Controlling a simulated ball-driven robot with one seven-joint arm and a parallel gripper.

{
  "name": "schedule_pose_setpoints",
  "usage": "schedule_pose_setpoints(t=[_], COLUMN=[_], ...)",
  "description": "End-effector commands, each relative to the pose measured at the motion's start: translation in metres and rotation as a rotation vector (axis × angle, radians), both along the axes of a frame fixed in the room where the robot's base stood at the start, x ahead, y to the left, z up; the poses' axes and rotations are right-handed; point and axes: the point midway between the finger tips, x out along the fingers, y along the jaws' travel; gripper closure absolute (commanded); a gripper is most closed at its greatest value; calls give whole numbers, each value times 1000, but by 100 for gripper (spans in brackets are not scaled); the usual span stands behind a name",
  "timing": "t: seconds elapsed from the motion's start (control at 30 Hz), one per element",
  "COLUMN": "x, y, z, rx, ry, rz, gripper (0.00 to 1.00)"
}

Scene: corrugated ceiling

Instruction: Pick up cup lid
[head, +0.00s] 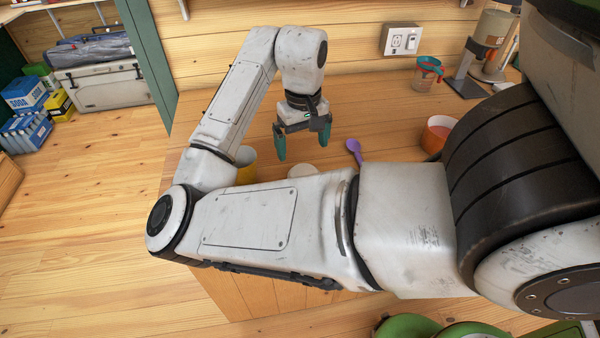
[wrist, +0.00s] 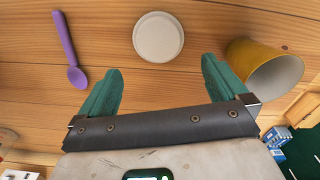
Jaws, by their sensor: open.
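The cup lid, a round off-white disc (wrist: 158,37), lies on the wooden table in the wrist view, beyond and between my fingertips. In the head view only its far part (head: 303,170) shows behind my forearm. My gripper (head: 303,146) points down above the table with its two green fingers apart and nothing between them. In the wrist view the open gripper (wrist: 165,78) is apart from the lid.
A yellow cup (wrist: 265,68) is right of the lid in the wrist view. A purple spoon (head: 354,148) lies on the table (head: 385,118). An orange bowl (head: 437,133), a measuring cup (head: 427,73) and a stand (head: 466,75) are further right. A wall with an outlet (head: 401,40) bounds the back.

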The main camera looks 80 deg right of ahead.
Motion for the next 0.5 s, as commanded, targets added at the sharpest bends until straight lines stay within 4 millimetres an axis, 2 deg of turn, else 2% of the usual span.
schedule_pose_setpoints(t=[0.1, 0.33, 0.5], x=[0, -1, -4], y=[0, 1, 3], z=[-18, -33, -57], rx=[0, 0, 0], ry=[4, 1, 4], rz=[2, 1, 2], gripper=[0, 0, 0])
